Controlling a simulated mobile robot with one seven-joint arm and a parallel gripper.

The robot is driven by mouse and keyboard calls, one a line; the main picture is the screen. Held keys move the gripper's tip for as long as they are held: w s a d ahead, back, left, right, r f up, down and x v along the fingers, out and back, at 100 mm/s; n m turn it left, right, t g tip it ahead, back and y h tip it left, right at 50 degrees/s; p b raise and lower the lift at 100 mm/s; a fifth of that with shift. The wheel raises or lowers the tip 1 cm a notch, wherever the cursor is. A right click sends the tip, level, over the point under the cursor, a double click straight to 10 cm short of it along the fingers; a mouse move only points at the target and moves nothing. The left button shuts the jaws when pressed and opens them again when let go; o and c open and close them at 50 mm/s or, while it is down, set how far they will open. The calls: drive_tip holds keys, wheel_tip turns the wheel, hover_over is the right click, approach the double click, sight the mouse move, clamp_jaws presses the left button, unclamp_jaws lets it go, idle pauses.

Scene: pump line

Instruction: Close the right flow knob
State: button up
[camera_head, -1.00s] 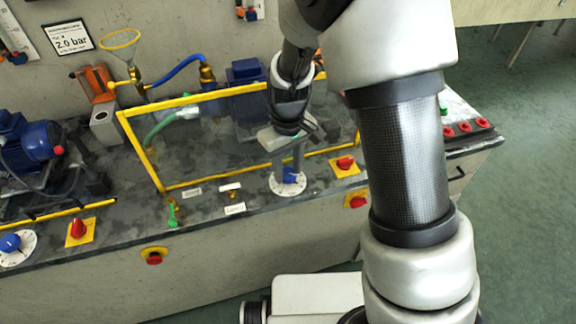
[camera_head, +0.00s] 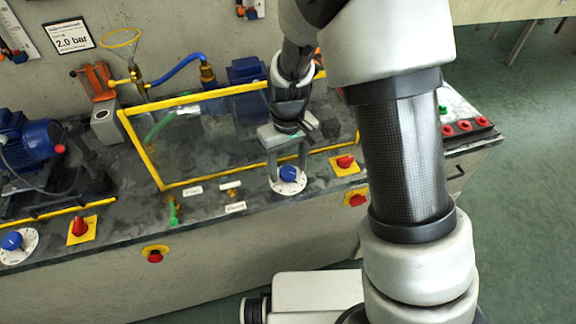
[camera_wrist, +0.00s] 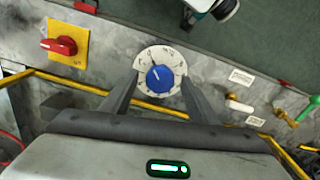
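The right flow knob (camera_head: 288,174) is a round blue knob on a white dial (camera_head: 297,187), at the front of the bench. In the wrist view the blue knob (camera_wrist: 160,78) has a pale pointer line that points up and slightly left. My gripper (camera_head: 288,172) is over the dial with its fingers pointing down. In the wrist view my gripper (camera_wrist: 158,88) has one finger on each side of the knob, with gaps between the fingers and the knob. It is open and holds nothing.
A red switch on a yellow plate (camera_head: 345,162) is just right of the dial. A yellow-framed clear panel (camera_head: 150,150) stands behind it. A green-handled valve (camera_head: 173,212) and small labels are to the left. A second blue knob (camera_head: 12,241) is at the far left.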

sight(288, 171)
wheel_tip(288, 171, up, 17)
drive_tip(key=p, duration=0.2)
drive_tip(key=shift+r+p, duration=0.2)
drive_tip(key=shift+p, duration=0.2)
idle(0.3)
